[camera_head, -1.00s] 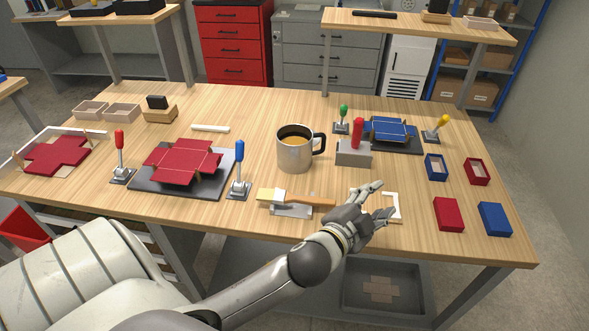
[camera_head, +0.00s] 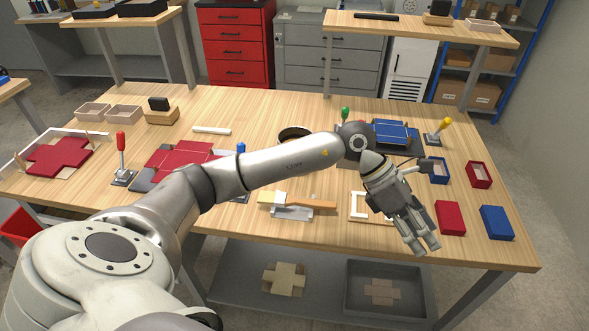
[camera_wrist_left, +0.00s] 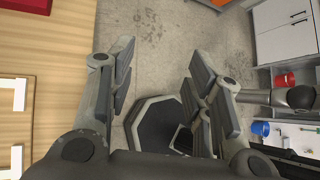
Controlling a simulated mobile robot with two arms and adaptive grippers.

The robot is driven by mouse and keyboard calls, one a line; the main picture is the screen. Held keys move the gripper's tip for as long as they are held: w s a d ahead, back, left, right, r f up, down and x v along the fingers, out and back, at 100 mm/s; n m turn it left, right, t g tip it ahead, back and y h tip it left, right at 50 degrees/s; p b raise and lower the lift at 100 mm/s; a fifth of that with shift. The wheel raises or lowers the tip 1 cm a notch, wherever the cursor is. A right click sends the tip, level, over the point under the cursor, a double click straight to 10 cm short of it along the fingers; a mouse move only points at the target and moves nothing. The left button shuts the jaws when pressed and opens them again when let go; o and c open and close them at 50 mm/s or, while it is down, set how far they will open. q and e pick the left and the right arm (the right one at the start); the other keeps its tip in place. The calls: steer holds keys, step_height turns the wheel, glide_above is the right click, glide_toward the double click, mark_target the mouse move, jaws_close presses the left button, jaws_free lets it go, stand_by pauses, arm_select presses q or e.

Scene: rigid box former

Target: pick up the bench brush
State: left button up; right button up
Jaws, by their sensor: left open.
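The bench brush (camera_head: 318,204) lies near the front middle of the table, with an orange-tan handle pointing right and a pale head at its left end. A grey-white piece shows under or against its front side; I cannot tell whether it is part of it. My left gripper (camera_head: 424,245) is open and empty, to the right of the brush and apart from it, with its fingers pointing down toward the table's front edge. In the left wrist view the open fingers (camera_wrist_left: 160,68) frame bare floor, and the brush does not show. My right gripper is not in view.
My left arm crosses above the table and hides most of the mug (camera_head: 295,133). A pale frame (camera_head: 356,208) lies between brush and gripper. A red box (camera_head: 451,217) and a blue box (camera_head: 497,222) are at right. A red lever (camera_head: 121,142) stands at left.

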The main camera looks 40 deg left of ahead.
arm_select(q)
steer(key=w+a+f+y, duration=0.2)
steer(key=a+y, duration=0.3)
steer(key=a, duration=0.6)
steer(key=r+y, duration=0.1)
steer(key=y, duration=0.4)
glide_above(325, 203)
steer(key=d, duration=0.1)
steer(key=shift+g, duration=0.4)
step_height(325, 203, down, 4)
steer(key=shift+s+p, duration=0.1)
steer(key=shift+p, duration=0.6)
steer(key=f, duration=0.1)
steer(key=f+p, duration=0.1)
steer(key=f, duration=0.1)
steer(key=a+f+p, duration=0.1)
steer(key=f, duration=0.1)
steer(key=shift+f, duration=0.25)
jaws_close()
